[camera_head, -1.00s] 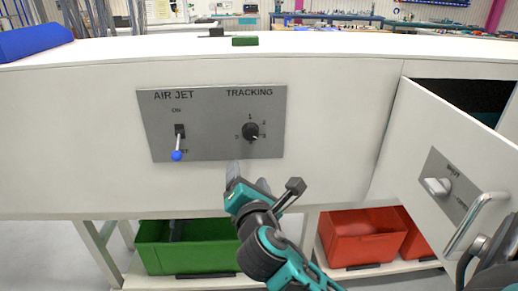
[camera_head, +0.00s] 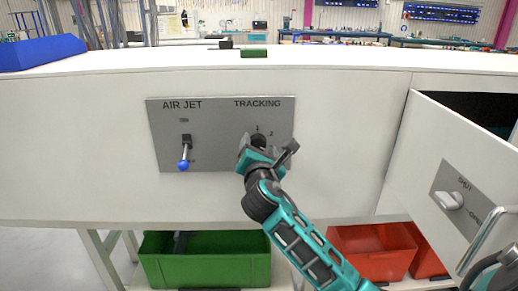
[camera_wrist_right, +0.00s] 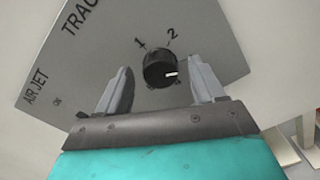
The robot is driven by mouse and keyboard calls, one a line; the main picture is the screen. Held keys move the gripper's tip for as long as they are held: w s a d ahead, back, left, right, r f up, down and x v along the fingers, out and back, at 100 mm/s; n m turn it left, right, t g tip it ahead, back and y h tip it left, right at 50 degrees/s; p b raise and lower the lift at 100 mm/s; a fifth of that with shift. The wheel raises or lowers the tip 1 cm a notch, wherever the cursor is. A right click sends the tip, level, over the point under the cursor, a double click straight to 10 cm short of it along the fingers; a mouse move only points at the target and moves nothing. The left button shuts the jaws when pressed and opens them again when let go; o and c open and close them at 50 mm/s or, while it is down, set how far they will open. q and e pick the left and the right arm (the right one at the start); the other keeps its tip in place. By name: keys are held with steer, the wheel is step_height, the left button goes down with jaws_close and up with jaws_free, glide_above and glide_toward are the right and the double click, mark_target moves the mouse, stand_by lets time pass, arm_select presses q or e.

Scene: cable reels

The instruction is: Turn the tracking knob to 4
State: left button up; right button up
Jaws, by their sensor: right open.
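The tracking knob (camera_wrist_right: 160,70) is round and black with a white pointer mark. It sits on a grey panel (camera_head: 220,170) under the word TRACKING. In the right wrist view the numbers 1 and 2 show beside it; the other numbers are hidden. The white mark points to the right in that view, past the 2. My right gripper (camera_wrist_right: 160,88) is open, with one finger on each side of the knob and gaps between. In the head view my right gripper (camera_head: 255,155) covers the lower part of the knob (camera_head: 258,141).
An AIR JET lever with a blue ball tip (camera_head: 183,165) is left of the knob. An open door (camera_head: 450,160) with a shut/open knob (camera_head: 449,200) and a handle stands at the right. A green bin (camera_head: 205,268) and red bins (camera_head: 370,250) are below.

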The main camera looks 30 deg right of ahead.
steer(key=shift+w+d, duration=0.2)
steer(key=shift+w, duration=0.1)
steer(key=shift+c, duration=0.4)
steer(key=c, duration=1)
arm_select(q)
steer(key=shift+d, duration=0.1)
